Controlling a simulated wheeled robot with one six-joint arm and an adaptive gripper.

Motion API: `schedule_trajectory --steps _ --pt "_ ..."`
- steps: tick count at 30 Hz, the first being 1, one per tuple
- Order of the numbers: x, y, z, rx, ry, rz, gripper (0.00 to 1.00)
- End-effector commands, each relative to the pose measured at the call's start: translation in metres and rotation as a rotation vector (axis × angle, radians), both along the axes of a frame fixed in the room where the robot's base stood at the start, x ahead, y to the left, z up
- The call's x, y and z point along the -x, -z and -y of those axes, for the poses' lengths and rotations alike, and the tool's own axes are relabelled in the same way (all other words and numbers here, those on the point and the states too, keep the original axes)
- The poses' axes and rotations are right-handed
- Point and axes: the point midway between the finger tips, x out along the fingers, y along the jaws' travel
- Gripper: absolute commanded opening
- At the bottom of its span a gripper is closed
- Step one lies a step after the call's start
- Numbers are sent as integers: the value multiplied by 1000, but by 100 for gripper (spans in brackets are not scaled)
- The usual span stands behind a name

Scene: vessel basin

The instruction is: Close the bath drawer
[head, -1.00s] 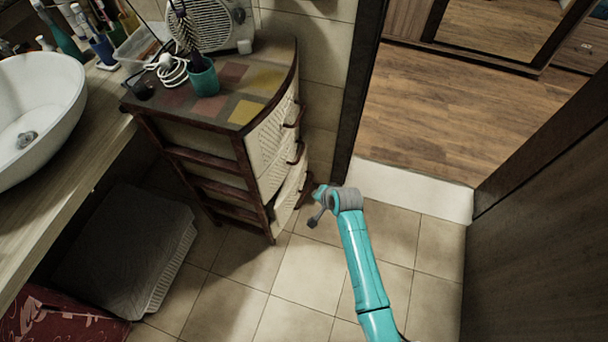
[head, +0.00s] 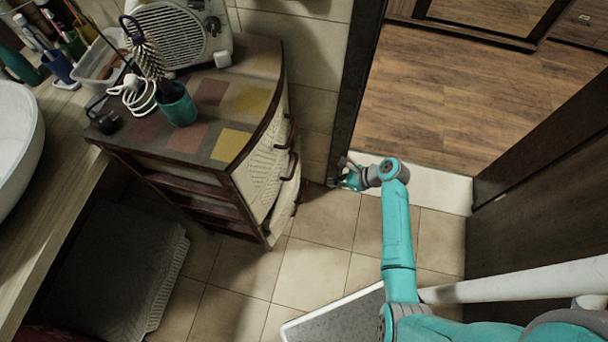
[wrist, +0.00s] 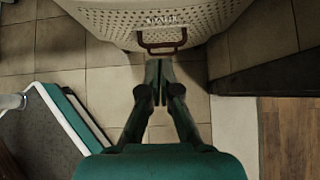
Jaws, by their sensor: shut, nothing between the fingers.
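The bath drawer unit (head: 205,165) is a brown cabinet with cream perforated drawer fronts and a tiled top. Its lowest visible drawer (head: 287,205) seems to stand out a little from the frame in the head view. In the wrist view a cream drawer front (wrist: 195,18) with a brown handle (wrist: 162,47) fills the top. My gripper (wrist: 158,68) is shut and empty, its tips just short of the handle in the picture; I cannot tell whether they touch. In the head view my gripper (head: 338,181) is to the right of the drawers, partly hidden.
A teal cup with a brush (head: 177,104) and a radio (head: 180,32) stand on the cabinet. A dark door frame (head: 352,100) rises behind my gripper. Tiled floor (head: 310,270) is free before the cabinet.

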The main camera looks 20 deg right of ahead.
Motion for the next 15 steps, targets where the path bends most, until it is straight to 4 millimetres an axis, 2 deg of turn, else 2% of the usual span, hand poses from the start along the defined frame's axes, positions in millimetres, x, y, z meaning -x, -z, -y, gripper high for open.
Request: schedule_trajectory --steps 5,15 --pt "-9 13 -12 -1 -4 -1 0" --pt "-36 58 -48 1 -6 -1 0"
